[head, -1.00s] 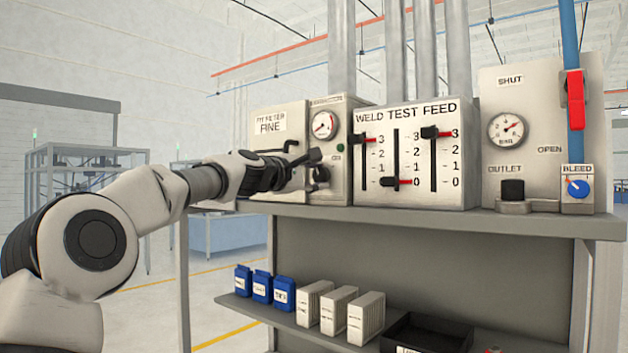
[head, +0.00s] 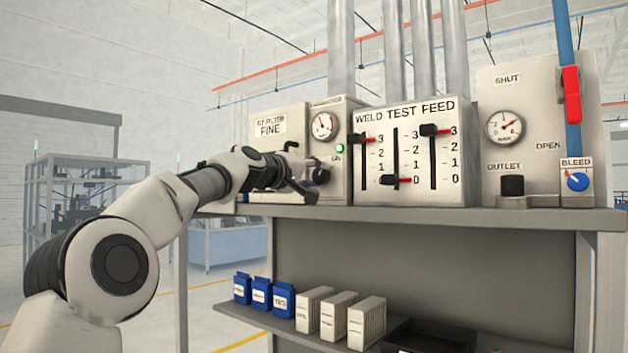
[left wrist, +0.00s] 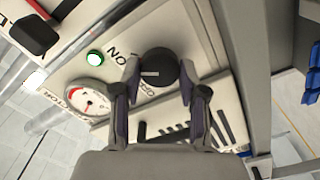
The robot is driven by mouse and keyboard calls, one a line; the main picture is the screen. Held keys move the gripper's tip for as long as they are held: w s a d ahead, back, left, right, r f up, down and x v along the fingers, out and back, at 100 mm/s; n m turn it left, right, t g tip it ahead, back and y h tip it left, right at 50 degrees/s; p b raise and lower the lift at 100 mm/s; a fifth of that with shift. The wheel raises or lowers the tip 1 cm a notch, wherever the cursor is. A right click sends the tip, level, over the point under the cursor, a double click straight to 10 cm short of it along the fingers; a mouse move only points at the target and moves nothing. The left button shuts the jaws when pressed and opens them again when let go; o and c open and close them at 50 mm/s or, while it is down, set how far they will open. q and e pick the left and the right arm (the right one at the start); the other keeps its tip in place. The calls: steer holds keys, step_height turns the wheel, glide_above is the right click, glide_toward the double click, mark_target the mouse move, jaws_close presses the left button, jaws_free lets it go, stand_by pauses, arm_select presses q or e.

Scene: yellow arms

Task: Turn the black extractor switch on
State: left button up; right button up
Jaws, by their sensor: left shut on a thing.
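The black extractor switch (head: 320,174) is a round knob on the grey panel (head: 342,190), below a small gauge. In the left wrist view the knob (left wrist: 160,66) sits between the fingers of my left gripper (left wrist: 160,82), which is shut on it. Its pale mark points to the left of that picture, near the ON and OFF lettering. A green lamp (left wrist: 95,58) glows beside ON; it also shows lit in the head view (head: 339,149). In the head view my left gripper (head: 306,184) partly covers the knob. My right gripper is not in view.
The weld test feed box (head: 410,190) with three sliders stands just right of the switch panel. Blue and white boxes stand on the shelf below.

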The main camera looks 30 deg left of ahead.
arm_select(q)
steer(key=shift+s+r+m, duration=0.1)
steer(key=shift+r+m, duration=0.15)
steer(key=shift+m, duration=0.85)
steer(key=o, duration=1.1)
steer(key=shift+o, duration=0.2)
steer(key=shift+w+f, duration=0.2)
steer(key=shift+w, duration=0.05)
